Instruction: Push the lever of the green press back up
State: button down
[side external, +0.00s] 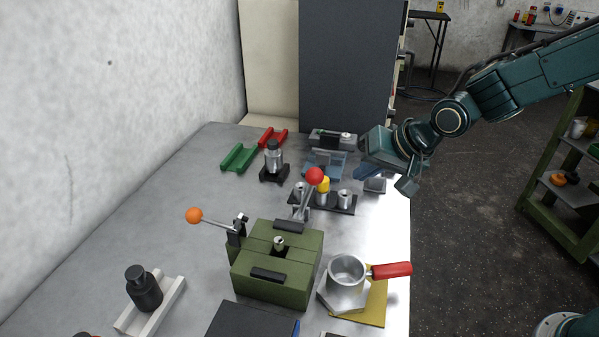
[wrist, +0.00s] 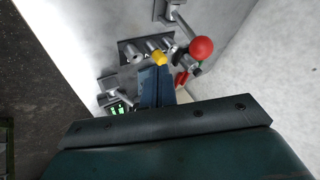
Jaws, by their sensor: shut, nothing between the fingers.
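The green press (side external: 270,262) is a squat green block at the front middle of the table in the side view. A grey lever with an orange ball (side external: 194,215) sticks out to its left, only slightly raised, from a dark bracket on the press. The press does not show clearly in the wrist view. My gripper (side external: 364,173) is at the table's right back, well apart from the press and lever. In the wrist view its blue fingers (wrist: 156,84) are together and hold nothing.
Behind the press stands a red-ball lever (side external: 315,176), also in the wrist view (wrist: 201,48), beside a rack with a yellow knob (side external: 323,184). A metal cup with a red handle (side external: 391,270) is right of the press.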

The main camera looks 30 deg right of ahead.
aim_at(319, 169)
jog(key=shift+w+a+f, duration=0.25)
jog(key=shift+w+a, duration=0.35)
jog(key=shift+w+a+f, duration=0.25)
jog(key=shift+w+a, duration=0.35)
jog(key=shift+a, duration=0.05)
jog(key=shift+w+a+f, duration=0.25)
jog(key=shift+w+a, duration=0.35)
jog(key=shift+w+a+r, duration=0.1)
jog(key=shift+a, duration=0.05)
jog(key=shift+w+a+r+g+h, duration=0.3)
jog(key=shift+w+a+g+h, duration=0.05)
jog(key=shift+w+a, duration=0.15)
jog(key=shift+w+a+r+g+h, duration=0.25)
jog(key=shift+w+a+g+h, duration=0.1)
jog(key=shift+w+a, duration=0.15)
jog(key=shift+w+a+r+n+g+h, duration=0.2)
jog(key=shift+w+a+g+h, duration=0.2)
jog(key=shift+w+a, duration=0.25)
jog(key=shift+w+a+r+n+g+h, duration=0.15)
jog(key=shift+w+a+g+h, duration=0.15)
jog(key=shift+w+a+g, duration=0.3)
jog(key=w+a+f, duration=0.1)
jog(key=w+a, duration=0.4)
jog(key=shift+w+a+f, duration=0.25)
jog(key=shift+w+a, duration=0.05)
jog(key=shift+a, duration=0.05)
